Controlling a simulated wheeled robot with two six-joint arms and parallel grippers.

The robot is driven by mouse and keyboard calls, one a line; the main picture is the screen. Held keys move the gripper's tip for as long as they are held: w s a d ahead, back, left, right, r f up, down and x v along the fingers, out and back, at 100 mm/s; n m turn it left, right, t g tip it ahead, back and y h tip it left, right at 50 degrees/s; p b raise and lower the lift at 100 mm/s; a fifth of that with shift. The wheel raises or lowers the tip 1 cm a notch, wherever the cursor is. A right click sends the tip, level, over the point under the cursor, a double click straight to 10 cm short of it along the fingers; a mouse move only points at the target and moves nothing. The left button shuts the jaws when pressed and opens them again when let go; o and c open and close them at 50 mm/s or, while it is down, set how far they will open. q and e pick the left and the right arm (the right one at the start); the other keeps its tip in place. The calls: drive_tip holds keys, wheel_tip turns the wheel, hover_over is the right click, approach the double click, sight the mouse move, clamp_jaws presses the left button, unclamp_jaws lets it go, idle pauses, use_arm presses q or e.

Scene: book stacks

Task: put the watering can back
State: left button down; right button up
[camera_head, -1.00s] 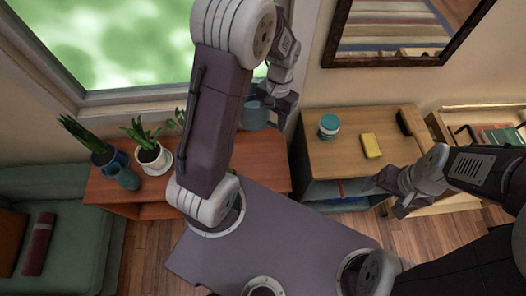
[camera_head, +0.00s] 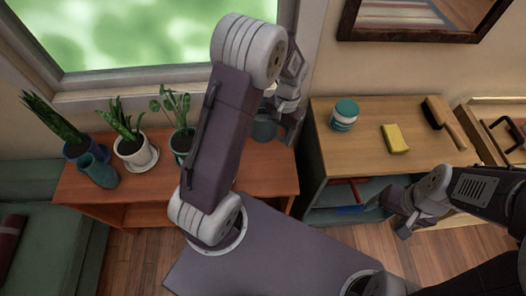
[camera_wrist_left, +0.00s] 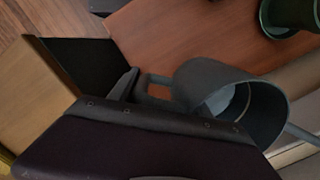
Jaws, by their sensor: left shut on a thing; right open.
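The watering can is blue-grey and open-topped, partly hidden behind my left arm in the head view (camera_head: 265,129). It also shows in the left wrist view (camera_wrist_left: 205,82), with its open mouth toward the right. My left gripper (camera_head: 291,126) is shut on the can's handle side, at the right end of the brown plant bench (camera_head: 245,178). I cannot tell whether the can touches the bench. My right gripper (camera_head: 390,214) is open and empty, low in front of the wooden cabinet (camera_head: 355,160).
Potted plants (camera_head: 130,147) and a teal vessel (camera_head: 99,171) stand on the bench's left half. A jar (camera_head: 344,115), yellow sponge (camera_head: 395,138) and brush (camera_head: 443,122) lie on the cabinet. A window (camera_head: 150,35) rises behind the bench. A green sofa (camera_head: 50,235) is at left.

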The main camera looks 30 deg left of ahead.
use_arm(q)
wheel_tip(320, 180, down, 6)
drive_tip(key=shift+f+b, duration=0.1)
drive_tip(key=shift+b, duration=0.4)
wheel_tip(320, 180, down, 4)
drive_tip(key=shift+s+r+b, duration=0.1)
drive_tip(key=shift+r+b, duration=0.05)
drive_tip(key=shift+b, duration=0.25)
drive_tip(key=shift+c, duration=2.4)
unclamp_jaws()
